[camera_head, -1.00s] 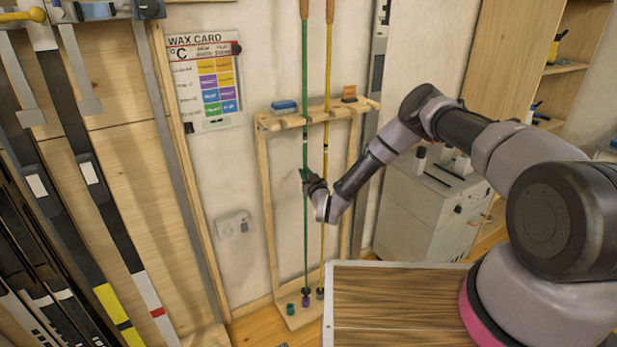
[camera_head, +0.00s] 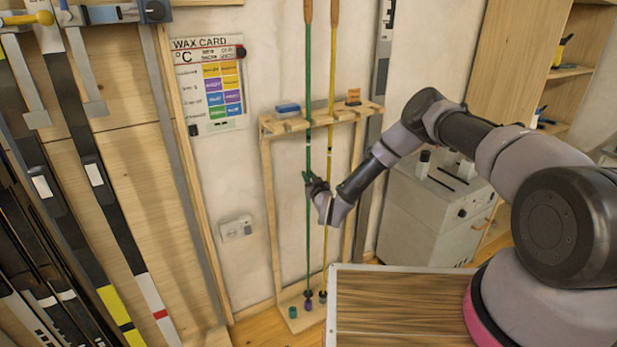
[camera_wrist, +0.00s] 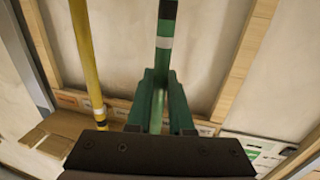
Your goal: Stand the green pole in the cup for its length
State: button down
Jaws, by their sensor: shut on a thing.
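The green pole (camera_head: 308,235) stands near upright at the rack, its handle out of the top of the head view. My gripper (camera_head: 309,182) is shut on its shaft about mid-height. In the wrist view the green pole (camera_wrist: 166,35) runs between the two green fingers (camera_wrist: 161,85). The pole's dark basket is right at a purple cup (camera_head: 308,305) on the rack's base. I cannot tell whether the tip is inside that cup. A teal cup (camera_head: 292,312) stands to its left. The yellow pole (camera_head: 327,200) stands just right, its foot by a dark cup or basket (camera_head: 320,296).
The wooden rack (camera_head: 268,205) has a notched top bar with a blue block (camera_head: 288,109) and an orange block (camera_head: 353,97). A wax card (camera_head: 211,85) hangs to its left. A wooden bench (camera_head: 400,310) is in front. Skis (camera_head: 105,210) line the left wall.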

jog(key=shift+f, duration=0.1)
dwell(0.3)
jog(key=shift+f, duration=3.15)
jog(key=c, duration=0.7)
grip_release()
jog(key=shift+c, duration=0.2)
jog(key=v, duration=1)
jog(key=shift+s+d, duration=0.15)
jog(key=shift+s, duration=0.2)
